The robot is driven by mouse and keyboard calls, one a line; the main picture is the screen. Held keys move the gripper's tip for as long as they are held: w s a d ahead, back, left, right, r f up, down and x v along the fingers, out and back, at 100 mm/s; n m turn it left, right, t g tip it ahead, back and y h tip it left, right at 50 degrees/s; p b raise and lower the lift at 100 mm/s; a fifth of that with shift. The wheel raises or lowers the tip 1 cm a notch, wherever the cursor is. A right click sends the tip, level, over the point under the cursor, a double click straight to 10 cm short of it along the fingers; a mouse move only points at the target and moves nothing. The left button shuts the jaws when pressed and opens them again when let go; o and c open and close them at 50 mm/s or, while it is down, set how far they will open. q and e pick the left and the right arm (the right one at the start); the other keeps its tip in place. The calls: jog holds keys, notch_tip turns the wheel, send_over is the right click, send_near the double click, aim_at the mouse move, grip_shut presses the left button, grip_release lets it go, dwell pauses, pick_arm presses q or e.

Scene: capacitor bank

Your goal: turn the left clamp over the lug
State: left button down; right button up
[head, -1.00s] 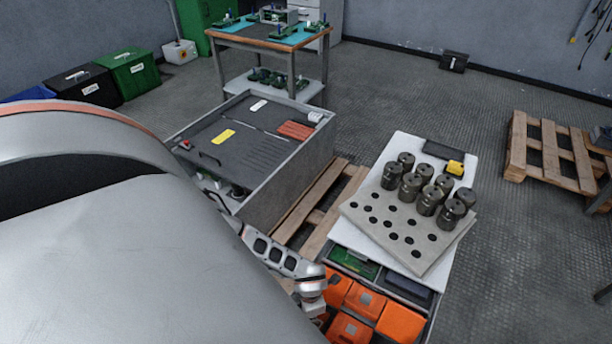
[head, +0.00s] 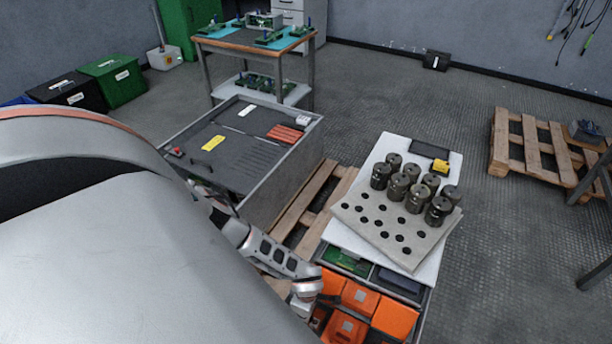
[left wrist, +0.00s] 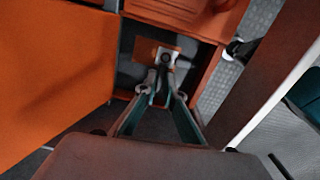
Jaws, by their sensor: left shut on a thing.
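In the left wrist view my left gripper (left wrist: 163,75) has its fingertips close together on a small dark piece with a round top (left wrist: 166,59), which I take to be the left clamp. The piece sits over a pale metal plate (left wrist: 181,64), possibly the lug, in a recess between orange blocks. The fingers cover much of it, so its turn angle is unclear. In the head view my left arm reaches down beside the orange blocks (head: 394,318); its fingers and the clamp are hidden there. My right gripper is in neither view.
An orange wall (left wrist: 55,75) stands close left of the fingers, and another orange block (left wrist: 185,12) lies beyond them. In the head view, a perforated board (head: 372,232) with several dark cylinders stands behind the orange blocks. A grey tool cart (head: 255,165) stands farther left.

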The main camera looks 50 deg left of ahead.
pick_arm(q)
jog(key=shift+s+m, duration=0.1)
jog(key=shift+m, duration=0.3)
jog(key=c, duration=2.4)
grip_release()
jog(key=shift+r, duration=0.1)
jog(key=shift+a+r, duration=0.1)
jog(key=shift+r, duration=0.2)
notch_tip(320, 180, up, 11)
jog(key=shift+r, duration=0.1)
